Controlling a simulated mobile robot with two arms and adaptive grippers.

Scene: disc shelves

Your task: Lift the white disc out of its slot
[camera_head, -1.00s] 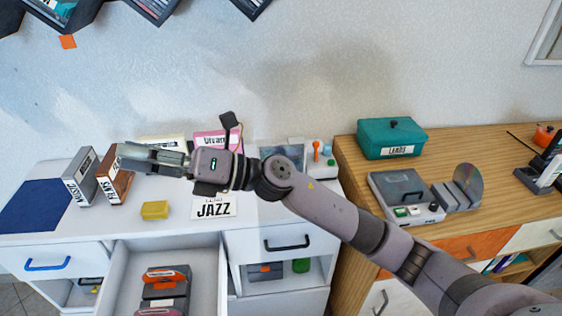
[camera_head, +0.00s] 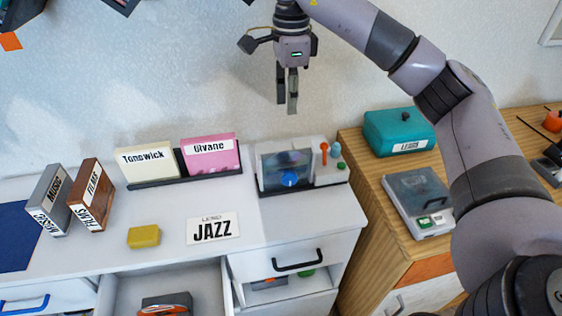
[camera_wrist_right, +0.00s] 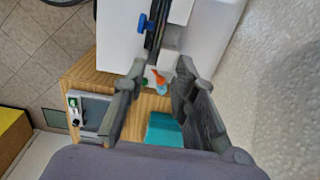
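I cannot pick out a bare white disc. A cream sleeve (camera_head: 146,165) marked "Tonowick" and a pink sleeve (camera_head: 211,154) marked "Givane" stand upright in a dark slotted stand (camera_head: 185,175) at the back of the white cabinet. My right gripper (camera_head: 288,110) points down in the air, above and behind the player (camera_head: 330,174) with the dark clear front, right of the sleeves. In the right wrist view its fingers (camera_wrist_right: 163,65) are spread with nothing between them.
A "JAZZ" card (camera_head: 213,229), a yellow block (camera_head: 144,236) and grey (camera_head: 52,199) and brown (camera_head: 91,194) boxes are on the white top. A drawer (camera_head: 124,288) is open below. The teal box (camera_head: 400,133) and a grey device (camera_head: 418,203) sit on the wooden cabinet.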

